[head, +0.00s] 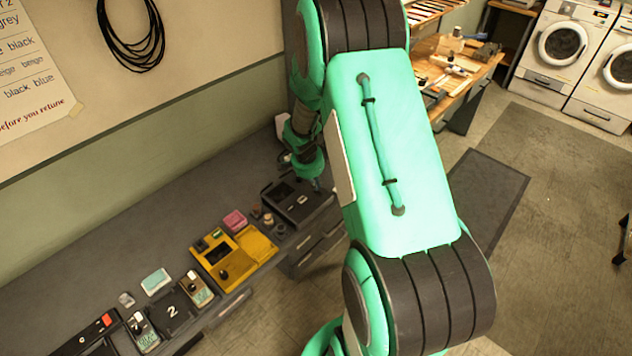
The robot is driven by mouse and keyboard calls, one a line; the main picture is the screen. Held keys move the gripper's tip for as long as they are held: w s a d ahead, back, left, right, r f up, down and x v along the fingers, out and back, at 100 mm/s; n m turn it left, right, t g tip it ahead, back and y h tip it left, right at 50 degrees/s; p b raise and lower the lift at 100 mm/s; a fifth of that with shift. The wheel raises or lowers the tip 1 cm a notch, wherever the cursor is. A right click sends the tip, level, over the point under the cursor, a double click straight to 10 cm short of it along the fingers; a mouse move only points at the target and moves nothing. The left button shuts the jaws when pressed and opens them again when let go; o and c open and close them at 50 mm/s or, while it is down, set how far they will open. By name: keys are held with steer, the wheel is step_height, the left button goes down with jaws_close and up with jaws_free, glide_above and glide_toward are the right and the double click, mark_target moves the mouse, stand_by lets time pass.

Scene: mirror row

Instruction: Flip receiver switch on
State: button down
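My green arm fills the middle of the head view. Its far end hangs over the back of the grey bench, and my gripper (316,184) is small and dark there. It is just above or beside a dark box (297,205) with a pale label or part on top. I cannot tell whether they touch, or whether the fingers are open. No receiver is clearly identifiable, and no switch on the dark box can be made out. Another black device (88,336) with a red part (107,320) lies at the lower left of the bench.
A yellow device (236,262), a pink block (235,220), a black tray (176,308) marked 2 and handheld meters (198,288) line the bench (90,265). A wall rises behind it. A wooden workbench (455,65) and washing machines (566,45) stand farther back. Floor is open at right.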

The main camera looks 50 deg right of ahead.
stand_by(0.4)
steer(key=shift+w+f+g+b, duration=0.3)
steer(key=shift+f+g+b, duration=0.25)
steer(key=shift+g+b, duration=0.1)
steer(key=shift+s+r, duration=0.1)
steer(key=shift+r, duration=0.05)
steer(key=shift+s, duration=0.1)
steer(key=shift+s+r, duration=0.2)
steer(key=shift+s, duration=0.4)
steer(key=shift+r, duration=0.15)
